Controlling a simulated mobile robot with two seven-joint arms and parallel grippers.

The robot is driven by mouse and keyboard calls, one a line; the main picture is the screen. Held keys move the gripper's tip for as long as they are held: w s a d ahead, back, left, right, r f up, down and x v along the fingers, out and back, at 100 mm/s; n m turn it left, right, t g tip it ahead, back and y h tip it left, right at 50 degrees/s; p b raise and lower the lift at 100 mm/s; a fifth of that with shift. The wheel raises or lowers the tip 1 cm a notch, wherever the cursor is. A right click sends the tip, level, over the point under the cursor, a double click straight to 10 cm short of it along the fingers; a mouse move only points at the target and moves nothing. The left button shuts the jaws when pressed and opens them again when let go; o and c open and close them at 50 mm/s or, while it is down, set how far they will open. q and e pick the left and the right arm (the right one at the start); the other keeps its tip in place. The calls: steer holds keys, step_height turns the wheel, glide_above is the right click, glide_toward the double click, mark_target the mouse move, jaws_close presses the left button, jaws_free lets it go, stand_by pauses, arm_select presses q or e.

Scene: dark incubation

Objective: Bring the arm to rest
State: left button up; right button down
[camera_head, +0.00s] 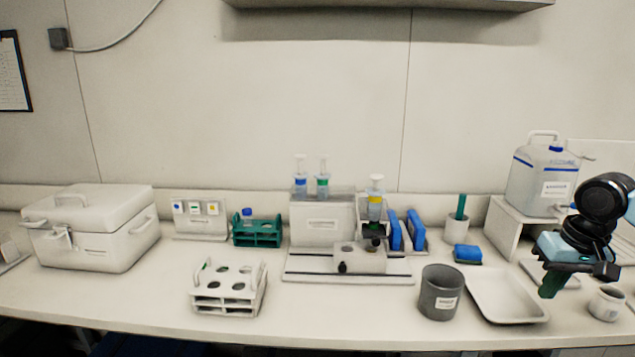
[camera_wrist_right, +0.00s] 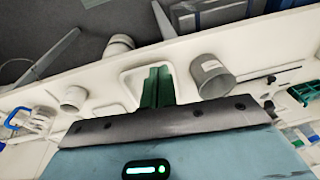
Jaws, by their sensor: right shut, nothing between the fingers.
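My right gripper (camera_head: 549,286) is at the right of the head view, above the bench between the white tray and the small white cup. Its green fingers point down and are together with nothing between them. In the right wrist view the shut green fingers (camera_wrist_right: 157,86) show in front of the white tray. My right arm comes in from the right edge. My left gripper is not in view.
A white tray (camera_head: 507,309), a grey beaker (camera_head: 440,292) and a small white cup (camera_head: 606,303) stand near the gripper. A water canister (camera_head: 543,180) sits on a white stand behind it. Racks and a white box (camera_head: 92,240) are further left. The front left bench is clear.

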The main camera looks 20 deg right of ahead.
steer(key=s+d+f, duration=0.2)
steer(key=s+f, duration=0.1)
steer(key=f, duration=1.4)
steer(key=s+a+f+n+t, duration=0.1)
steer(key=s+a+f, duration=0.25)
steer(key=f, duration=0.45)
steer(key=s+a+f+n+t, duration=0.1)
steer(key=s+a+f, duration=0.2)
steer(key=s+f, duration=0.35)
steer(key=s+a+f+n+t, duration=0.1)
steer(key=s+a+f, duration=0.25)
steer(key=a, duration=0.35)
steer(key=s+a+f+n+t+y, duration=0.1)
steer(key=s+a+f, duration=0.1)
steer(key=a+f, duration=0.3)
steer(key=s+a+f+n+t, duration=0.1)
steer(key=s+a+f, duration=0.15)
steer(key=a, duration=0.55)
steer(key=s+a+r+t, duration=0.1)
steer(key=a+r, duration=0.1)
steer(key=a, duration=0.7)
steer(key=shift+n+t+y, duration=0.3)
steer(key=shift+n+t, duration=0.1)
